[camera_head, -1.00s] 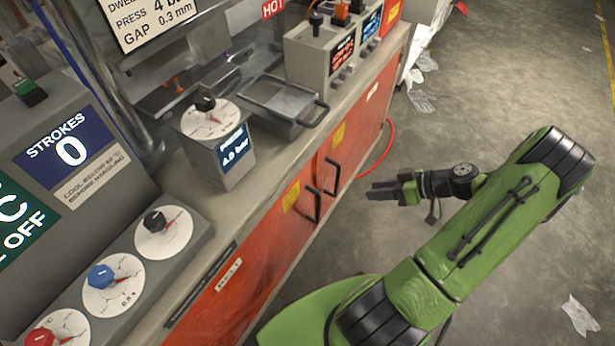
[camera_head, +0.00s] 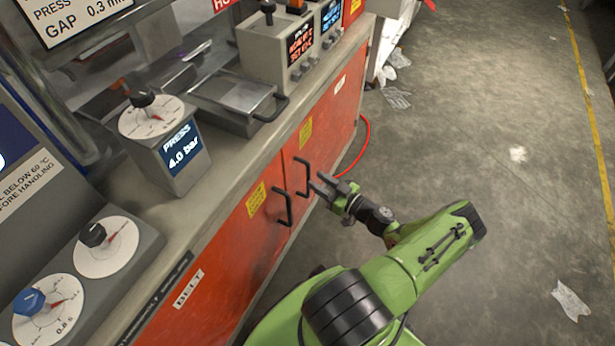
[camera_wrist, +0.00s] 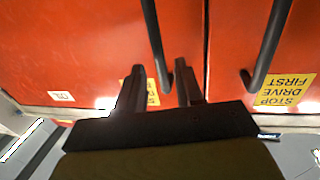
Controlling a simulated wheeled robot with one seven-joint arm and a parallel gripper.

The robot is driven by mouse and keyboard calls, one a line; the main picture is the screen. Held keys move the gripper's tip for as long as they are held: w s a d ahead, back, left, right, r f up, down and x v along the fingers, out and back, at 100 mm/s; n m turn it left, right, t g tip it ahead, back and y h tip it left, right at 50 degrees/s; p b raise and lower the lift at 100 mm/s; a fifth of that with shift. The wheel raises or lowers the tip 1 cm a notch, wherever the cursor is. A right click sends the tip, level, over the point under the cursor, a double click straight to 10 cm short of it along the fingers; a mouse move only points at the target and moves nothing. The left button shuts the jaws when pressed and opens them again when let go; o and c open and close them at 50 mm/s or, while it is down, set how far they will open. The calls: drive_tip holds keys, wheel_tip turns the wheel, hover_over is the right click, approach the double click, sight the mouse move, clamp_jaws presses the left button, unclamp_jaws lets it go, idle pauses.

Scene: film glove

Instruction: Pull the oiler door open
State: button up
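The oiler door (camera_head: 330,115) is the farther red cabinet door in the head view, shut, with a black bar handle (camera_head: 303,178). In the wrist view, turned upside down, it is the left red door (camera_wrist: 80,50), with a small white label and its handle (camera_wrist: 155,45). My gripper (camera_head: 322,183) is open and empty just right of that handle in the head view. In the wrist view the two fingers (camera_wrist: 161,70) point at the door, with the handle's end between them in the picture. Whether they touch it, I cannot tell.
The nearer red door (camera_head: 240,240), labelled BELT, is shut with its own handle (camera_head: 284,208) close by. The counter (camera_head: 185,222) overhangs the doors. A red hose (camera_head: 362,150) lies at the far cabinet end. Floor (camera_head: 480,130) right of my arm is mostly clear.

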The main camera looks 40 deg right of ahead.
sight(308, 175)
drive_tip(key=w, duration=0.4)
drive_tip(key=shift+w+a+b, duration=0.35)
drive_tip(key=shift+w, duration=0.05)
clamp_jaws()
